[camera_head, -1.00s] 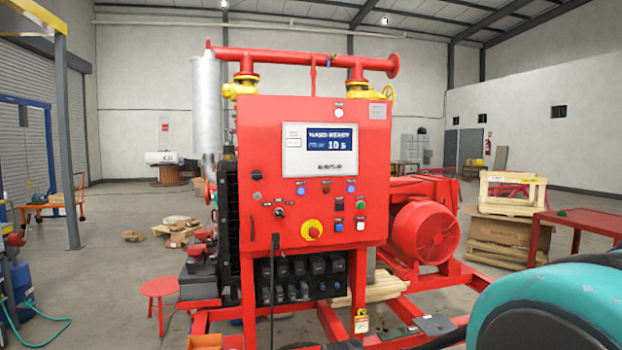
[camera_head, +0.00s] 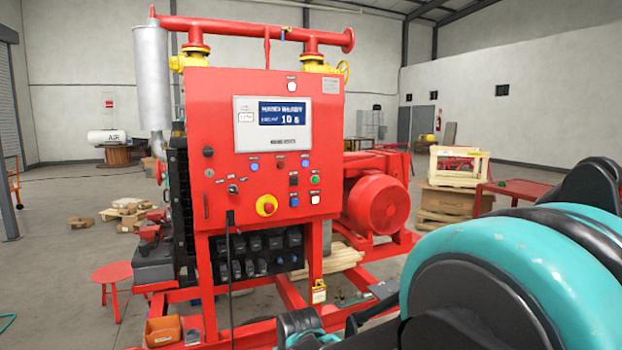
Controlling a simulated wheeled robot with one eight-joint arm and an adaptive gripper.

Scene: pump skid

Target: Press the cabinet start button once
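The red control cabinet (camera_head: 227,133) stands upright in the middle, its front panel facing me. A green button (camera_head: 315,180) sits at the panel's right side, above a white button (camera_head: 315,198). Blue buttons (camera_head: 254,167), a red button (camera_head: 280,164) and a yellow-and-red emergency stop knob (camera_head: 267,205) are nearby. Button labels are too small to read. The display (camera_head: 284,113) is lit blue, showing blurred words and "10". My teal-and-black arm fills the lower right. Black and teal parts at the bottom edge look like my gripper (camera_head: 318,328), well apart from the panel; its fingers are not clear.
A red motor (camera_head: 377,204) and skid frame stand right of and behind the cabinet. A red stool (camera_head: 112,274) and an orange bin (camera_head: 163,331) are at lower left. Red pipes with yellow valves run above the cabinet. A black cable (camera_head: 229,262) hangs below its panel.

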